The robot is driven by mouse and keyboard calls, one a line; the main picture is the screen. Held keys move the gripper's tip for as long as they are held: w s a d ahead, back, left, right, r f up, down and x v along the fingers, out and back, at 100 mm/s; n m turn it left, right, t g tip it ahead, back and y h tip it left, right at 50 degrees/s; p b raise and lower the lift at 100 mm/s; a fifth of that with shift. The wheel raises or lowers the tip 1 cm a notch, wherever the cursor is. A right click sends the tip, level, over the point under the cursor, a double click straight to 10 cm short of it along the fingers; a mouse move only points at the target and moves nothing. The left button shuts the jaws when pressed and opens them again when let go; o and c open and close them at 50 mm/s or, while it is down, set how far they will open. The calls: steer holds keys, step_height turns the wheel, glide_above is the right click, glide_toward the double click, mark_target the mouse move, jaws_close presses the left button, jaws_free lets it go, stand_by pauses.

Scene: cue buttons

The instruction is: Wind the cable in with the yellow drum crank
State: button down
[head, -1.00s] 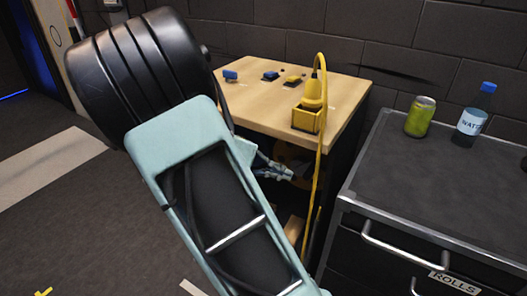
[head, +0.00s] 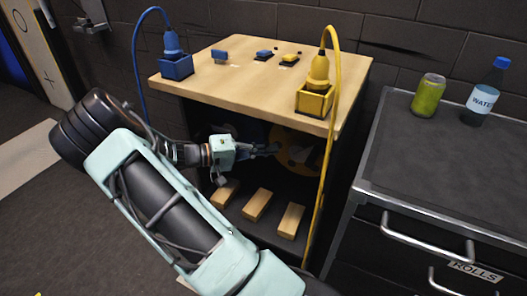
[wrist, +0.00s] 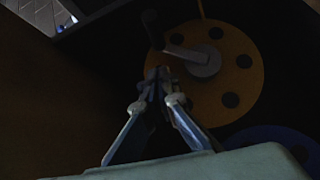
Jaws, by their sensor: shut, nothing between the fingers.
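The yellow drum (head: 304,150) stands in the dark open space under the wooden table top. In the wrist view the drum (wrist: 235,58) is a disc with round holes, a grey hub, and a crank arm (wrist: 184,53) running left to a dark handle (wrist: 152,30). My gripper (head: 274,149) reaches into that space. In the wrist view its shut, empty fingertips (wrist: 158,75) are just below the handle and crank arm; I cannot tell if they touch. The yellow cable (head: 328,150) hangs from a yellow plug (head: 318,72) in a yellow box (head: 313,101).
A blue drum (wrist: 262,150) is beside the yellow one. A blue plug (head: 171,44) with cable sits in a blue box (head: 176,68). Several wooden blocks (head: 256,204) lie below my gripper. A dark cabinet (head: 440,165) with a can and bottle stands right.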

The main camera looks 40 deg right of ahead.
steer(key=s+d+f+b, duration=0.1)
steer(key=s+d, duration=0.4)
steer(key=d, duration=0.2)
steer(key=shift+f, duration=0.4)
